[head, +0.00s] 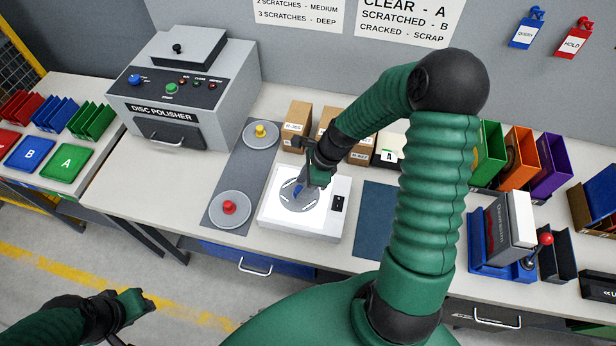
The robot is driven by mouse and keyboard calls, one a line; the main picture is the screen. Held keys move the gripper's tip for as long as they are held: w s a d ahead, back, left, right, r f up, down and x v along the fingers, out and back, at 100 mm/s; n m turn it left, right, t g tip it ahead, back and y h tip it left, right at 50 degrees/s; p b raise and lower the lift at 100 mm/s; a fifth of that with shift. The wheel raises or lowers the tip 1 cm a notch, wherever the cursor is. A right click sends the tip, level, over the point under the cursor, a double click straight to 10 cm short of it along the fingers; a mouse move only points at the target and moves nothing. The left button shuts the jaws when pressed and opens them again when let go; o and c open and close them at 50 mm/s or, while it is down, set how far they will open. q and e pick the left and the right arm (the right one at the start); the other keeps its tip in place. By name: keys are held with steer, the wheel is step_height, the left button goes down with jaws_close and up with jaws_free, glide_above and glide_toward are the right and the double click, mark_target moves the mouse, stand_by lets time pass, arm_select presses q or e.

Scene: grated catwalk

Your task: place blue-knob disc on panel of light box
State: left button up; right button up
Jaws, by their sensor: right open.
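The light box (327,221) is a white box with a bright lit panel and a black switch on its right side. The grey blue-knob disc (297,203) lies on or just over the lit panel, and its blue knob shows beside the gripper. My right gripper (302,187) is over the disc at the knob, its jaws open. The arm hides part of the disc, so I cannot tell whether the jaws touch the knob. My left gripper (143,304) is at the lower left, away from the bench, and its jaws are too unclear to read.
A yellow-knob disc (260,134) and a red-knob disc (230,208) lie on the grey mat (246,172) left of the light box. The disc polisher (174,100) stands behind. Small cardboard boxes (297,124) stand at the back. A dark blue mat (374,222) lies to the right.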

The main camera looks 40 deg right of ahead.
steer(key=v, duration=1.1)
steer(key=s+a+f+n+h, duration=0.1)
steer(key=s+a+n, duration=0.2)
steer(key=n, duration=0.9)
steer(key=s+a+f+n+h, duration=0.1)
steer(key=s+a+n+h, duration=0.1)
steer(key=a+n, duration=0.6)
steer(key=shift+s+a+n+h, duration=0.3)
steer(key=shift+s+n, duration=0.45)
steer(key=shift+n, duration=1.65)
steer(key=shift+s+a, duration=0.1)
steer(key=shift+a, duration=0.25)
steer(key=shift+d, duration=0.25)
steer(key=shift+a, duration=0.15)
